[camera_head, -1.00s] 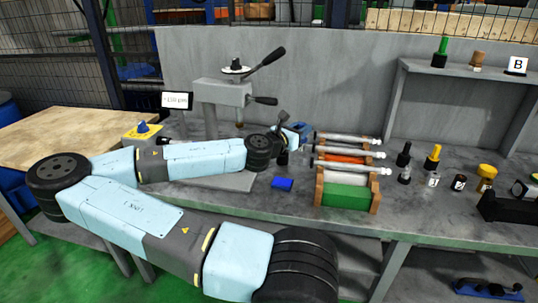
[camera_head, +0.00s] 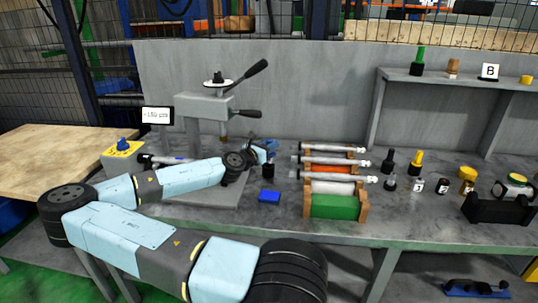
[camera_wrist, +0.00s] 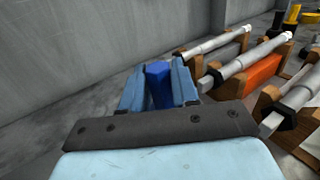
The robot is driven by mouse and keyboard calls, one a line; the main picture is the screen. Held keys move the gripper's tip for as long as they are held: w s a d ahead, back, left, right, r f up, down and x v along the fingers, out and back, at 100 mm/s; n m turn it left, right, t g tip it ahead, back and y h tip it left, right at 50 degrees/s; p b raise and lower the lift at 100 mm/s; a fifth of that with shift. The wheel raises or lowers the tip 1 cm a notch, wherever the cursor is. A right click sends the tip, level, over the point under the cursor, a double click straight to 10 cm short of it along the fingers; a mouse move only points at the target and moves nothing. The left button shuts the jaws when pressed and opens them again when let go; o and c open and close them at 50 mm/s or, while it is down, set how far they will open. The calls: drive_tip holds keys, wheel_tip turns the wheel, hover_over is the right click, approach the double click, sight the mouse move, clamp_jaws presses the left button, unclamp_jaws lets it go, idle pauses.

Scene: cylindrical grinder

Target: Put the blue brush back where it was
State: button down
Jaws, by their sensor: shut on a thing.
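My gripper (camera_head: 268,148) is shut on the blue brush. It is above the bench, between the grinder's column and the tube rack. In the wrist view, the brush's blue handle (camera_wrist: 159,84) stands between the two blue fingers of my gripper (camera_wrist: 157,68). In the head view, a dark piece (camera_head: 268,171) shows just below the fingers and may be the brush's lower part. I cannot tell whether it touches the bench.
A wooden rack (camera_head: 307,203) with grey tubes stands close on the right. A black bottle (camera_head: 388,163) and a yellow-topped brush (camera_head: 415,163) are farther right. A grey wall is behind.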

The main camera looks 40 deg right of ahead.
drive_tip(key=shift+w+d+f, duration=0.1)
drive_tip(key=shift+w+f, duration=0.3)
drive_tip(key=shift+f, duration=0.05)
drive_tip(key=f, duration=0.3)
drive_tip(key=shift+w+d, duration=0.1)
drive_tip(key=shift+w, duration=0.25)
drive_tip(key=shift+f, duration=0.45)
drive_tip(key=shift+f, duration=0.3)
drive_tip(key=c, duration=0.8)
unclamp_jaws()
drive_tip(key=shift+c, duration=0.2)
